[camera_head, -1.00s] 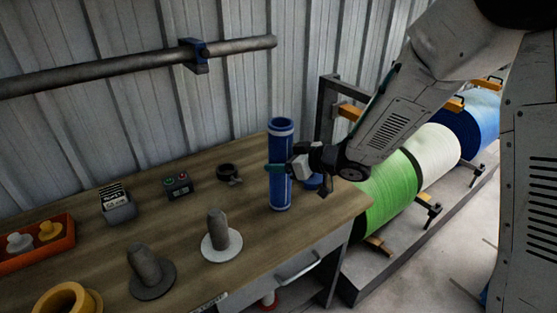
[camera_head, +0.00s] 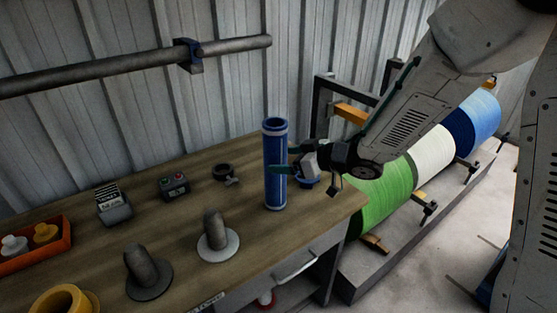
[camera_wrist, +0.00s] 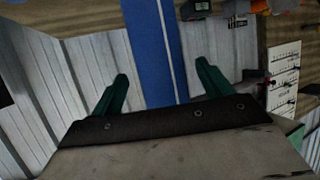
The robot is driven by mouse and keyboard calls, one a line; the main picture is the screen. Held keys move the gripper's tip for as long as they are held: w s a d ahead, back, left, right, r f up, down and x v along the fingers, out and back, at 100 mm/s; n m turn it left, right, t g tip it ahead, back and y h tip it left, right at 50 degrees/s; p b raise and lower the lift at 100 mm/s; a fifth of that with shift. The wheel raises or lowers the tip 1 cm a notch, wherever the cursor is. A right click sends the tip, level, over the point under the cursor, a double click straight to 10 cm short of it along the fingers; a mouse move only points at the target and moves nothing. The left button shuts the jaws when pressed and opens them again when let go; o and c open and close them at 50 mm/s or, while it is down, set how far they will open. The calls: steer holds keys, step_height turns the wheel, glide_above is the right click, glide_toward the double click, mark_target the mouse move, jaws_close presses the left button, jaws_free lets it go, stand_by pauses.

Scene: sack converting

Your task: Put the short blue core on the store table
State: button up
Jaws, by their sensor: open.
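A tall blue core (camera_head: 275,185) with pale bands stands upright on the wooden table (camera_head: 190,262) near its right end. My gripper (camera_head: 284,159) is open beside it on the right, one green finger in front of the core. In the wrist view the blue core (camera_wrist: 151,45) shows between and beyond the two spread fingers (camera_wrist: 162,90); I cannot tell whether either touches it. A low blue piece (camera_head: 308,183) sits on the table behind my gripper, partly hidden; I cannot tell whether it is another core.
Two grey pegs on round bases (camera_head: 216,233) (camera_head: 146,268), a yellow ring (camera_head: 62,300), an orange tray (camera_head: 40,255), a button box (camera_head: 174,186) and a black clamp (camera_head: 224,172) stand on the table. Green (camera_head: 385,200), white and blue rolls lie on a rack at right.

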steer(key=v, duration=0.8)
steer(key=shift+s+d, duration=0.15)
steer(key=w+d+r+m+t+h, duration=0.1)
steer(key=d+r+m+t+h, duration=0.4)
steer(key=d+h, duration=0.5)
steer(key=s+d+r+m+g+h, duration=0.3)
steer(key=s+d, duration=0.3)
steer(key=d, duration=0.2)
steer(key=s+a+m+g+y, duration=0.1)
steer(key=s+g, duration=0.7)
steer(key=s, duration=1.6)
steer(key=shift+a+r+m+y, duration=0.15)
steer(key=shift+a+m+y, duration=0.3)
steer(key=shift+m, duration=0.75)
